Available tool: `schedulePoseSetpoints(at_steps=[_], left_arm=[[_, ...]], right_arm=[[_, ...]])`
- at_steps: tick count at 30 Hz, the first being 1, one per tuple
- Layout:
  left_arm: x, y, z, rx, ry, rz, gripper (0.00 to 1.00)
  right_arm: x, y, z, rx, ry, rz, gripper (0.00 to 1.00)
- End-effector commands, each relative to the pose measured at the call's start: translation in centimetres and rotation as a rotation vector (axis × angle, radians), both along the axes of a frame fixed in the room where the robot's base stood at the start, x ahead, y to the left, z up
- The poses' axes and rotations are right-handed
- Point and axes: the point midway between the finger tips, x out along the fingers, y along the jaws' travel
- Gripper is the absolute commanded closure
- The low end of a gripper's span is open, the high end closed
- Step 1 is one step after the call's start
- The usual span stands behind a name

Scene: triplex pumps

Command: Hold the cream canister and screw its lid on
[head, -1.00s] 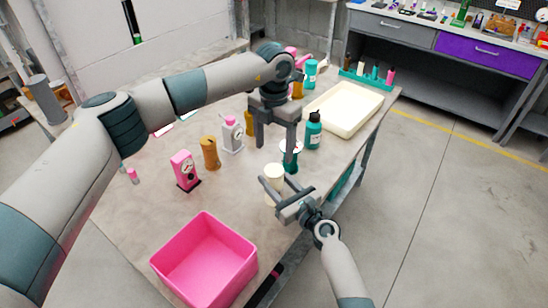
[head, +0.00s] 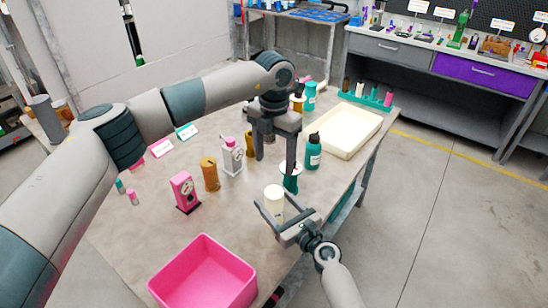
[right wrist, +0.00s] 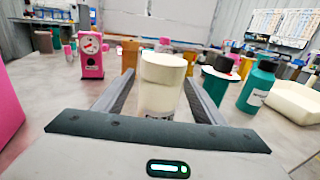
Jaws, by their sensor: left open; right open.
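The cream canister (head: 274,202) stands upright on the table near its right edge. In the right wrist view a wider cream lid-like top (right wrist: 163,69) sits on the paler body (right wrist: 160,102); I cannot tell whether it is screwed tight. My right gripper (head: 282,208) is open, with one finger on each side of the canister and gaps showing in the wrist view. My left gripper (head: 275,160) is open and empty, pointing down above and behind the canister. Its fingers partly hide the things behind.
A teal bottle (head: 313,152) and a teal-and-white item (head: 290,180) stand behind the canister. A pink gauge (head: 184,191), brown bottle (head: 210,174) and grey gauge (head: 232,158) stand left. A pink bin (head: 205,275) is in front; a cream tray (head: 372,137) is at the back right.

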Motion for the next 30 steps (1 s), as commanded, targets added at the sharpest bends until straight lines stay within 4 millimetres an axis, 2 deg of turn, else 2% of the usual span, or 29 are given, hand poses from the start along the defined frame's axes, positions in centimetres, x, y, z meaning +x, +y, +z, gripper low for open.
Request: schedulePoseSetpoints(at_steps=[5, 11, 30], left_arm=[[0.0, 0.0, 0.0, 0.0, 0.0, 0.0, 0.33], [0.0, 0.0, 0.0, 0.0, 0.0, 0.0, 0.33], [0.0, 0.0, -1.3, 0.0, 0.0, 0.0, 0.33]], right_arm=[[-0.3, -0.2, 0.0, 0.0, 0.0, 0.0, 0.36], [-1.8, -1.3, -0.1, 0.0, 0.0, -0.001, 0.36], [-11.7, -8.2, -0.2, -0.001, 0.0, 0.0, 0.36]])
